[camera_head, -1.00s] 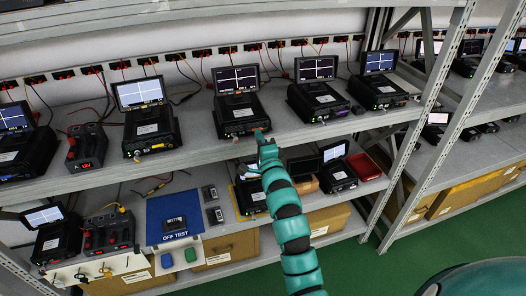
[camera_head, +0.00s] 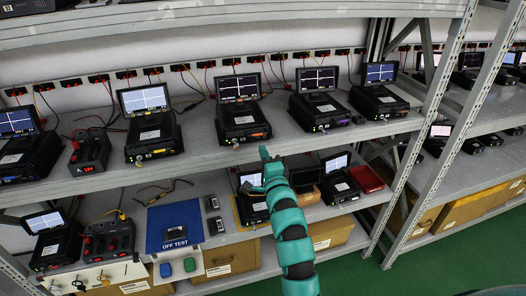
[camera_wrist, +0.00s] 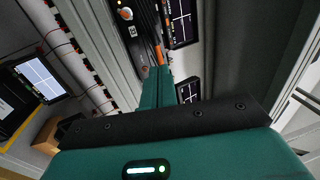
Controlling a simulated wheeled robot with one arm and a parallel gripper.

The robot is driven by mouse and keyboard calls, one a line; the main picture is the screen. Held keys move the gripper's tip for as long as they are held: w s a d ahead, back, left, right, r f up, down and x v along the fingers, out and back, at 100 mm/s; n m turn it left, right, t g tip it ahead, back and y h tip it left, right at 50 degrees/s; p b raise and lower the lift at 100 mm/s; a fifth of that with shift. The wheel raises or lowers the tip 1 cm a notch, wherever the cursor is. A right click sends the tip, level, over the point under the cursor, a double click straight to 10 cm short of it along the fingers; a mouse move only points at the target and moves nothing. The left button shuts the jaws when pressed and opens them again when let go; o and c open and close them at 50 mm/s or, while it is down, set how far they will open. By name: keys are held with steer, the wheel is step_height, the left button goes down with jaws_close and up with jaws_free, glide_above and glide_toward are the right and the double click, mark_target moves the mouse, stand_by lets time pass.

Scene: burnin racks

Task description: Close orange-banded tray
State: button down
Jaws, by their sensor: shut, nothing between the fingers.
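The orange-banded tray (camera_head: 259,135) is at the front of a black tester (camera_head: 240,118) with a lit screen, in the middle of the upper shelf. Its orange strip also shows in the wrist view (camera_wrist: 160,54), just beyond my fingertips. At this size I cannot tell whether the tray is flush with the tester's front. My gripper (camera_head: 266,155) is shut and empty, in front of and just below the shelf edge, apart from the tester in the head view. In the wrist view my teal gripper (camera_wrist: 157,88) points toward the orange strip.
The lower shelf holds more testers, a blue mat (camera_head: 173,237) and a red box (camera_head: 366,179). A rack post (camera_head: 425,135) stands right.

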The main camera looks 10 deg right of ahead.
steer(key=s+f+b, duration=0.1)
steer(key=s+b, duration=0.2)
steer(key=s, duration=0.5)
steer(key=shift+s+f, duration=0.2)
steer(key=shift+f, duration=0.15)
